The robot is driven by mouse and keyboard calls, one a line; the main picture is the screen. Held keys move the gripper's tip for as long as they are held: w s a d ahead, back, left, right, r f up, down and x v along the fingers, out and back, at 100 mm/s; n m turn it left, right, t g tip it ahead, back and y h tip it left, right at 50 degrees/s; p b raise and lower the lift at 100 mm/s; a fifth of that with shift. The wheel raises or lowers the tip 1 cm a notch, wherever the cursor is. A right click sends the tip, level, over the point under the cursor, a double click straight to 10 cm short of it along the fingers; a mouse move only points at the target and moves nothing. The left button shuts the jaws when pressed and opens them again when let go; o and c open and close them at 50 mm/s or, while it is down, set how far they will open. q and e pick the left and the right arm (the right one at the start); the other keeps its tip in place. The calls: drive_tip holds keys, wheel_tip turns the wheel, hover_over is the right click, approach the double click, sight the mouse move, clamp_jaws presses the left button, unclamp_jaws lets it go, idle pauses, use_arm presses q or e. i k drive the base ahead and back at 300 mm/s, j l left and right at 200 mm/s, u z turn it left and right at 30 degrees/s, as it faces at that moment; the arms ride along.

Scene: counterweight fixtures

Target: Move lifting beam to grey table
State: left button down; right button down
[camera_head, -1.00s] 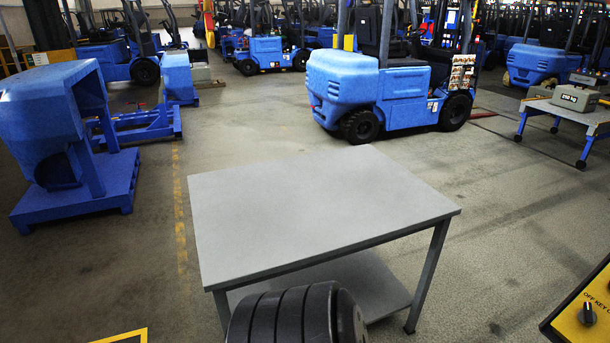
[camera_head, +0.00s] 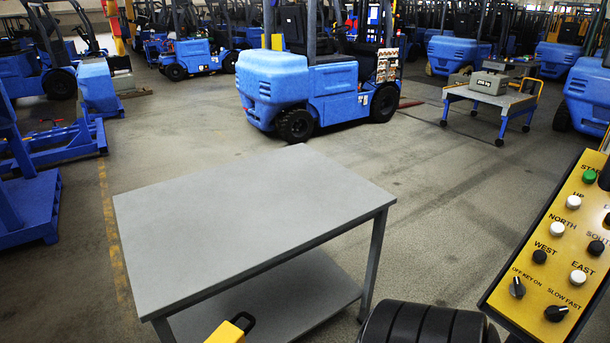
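The grey table (camera_head: 250,215) stands in front of me, left of centre. Its flat top is bare and a lower shelf (camera_head: 270,307) shows under it. A yellow piece with a black handle-like part (camera_head: 228,332) shows at the bottom edge, in front of the table. Most of it is cut off, so I cannot tell whether it is the lifting beam. No other thing in view is clearly the lifting beam. Neither of my grippers can be made out. A black ribbed cylinder (camera_head: 425,325) shows at the bottom edge; I cannot tell whether it is part of me.
A yellow control panel (camera_head: 550,255) with buttons and knobs stands close at the right. A blue forklift (camera_head: 310,90) is behind the table. A wheeled trolley (camera_head: 507,102) carries grey weights (camera_head: 489,82). Blue fixtures (camera_head: 30,200) stand at the left. Open floor lies between table and trolley.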

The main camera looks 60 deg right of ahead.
sight(234, 222)
drive_tip(key=i+l+z, duration=0.15)
drive_tip(key=l+z, duration=0.25)
drive_tip(key=i+l+z, duration=0.15)
drive_tip(key=l+z, duration=0.25)
drive_tip(key=i+l, duration=0.6)
drive_tip(key=i, duration=0.3)
drive_tip(key=i+l, duration=0.1)
drive_tip(key=i, duration=0.35)
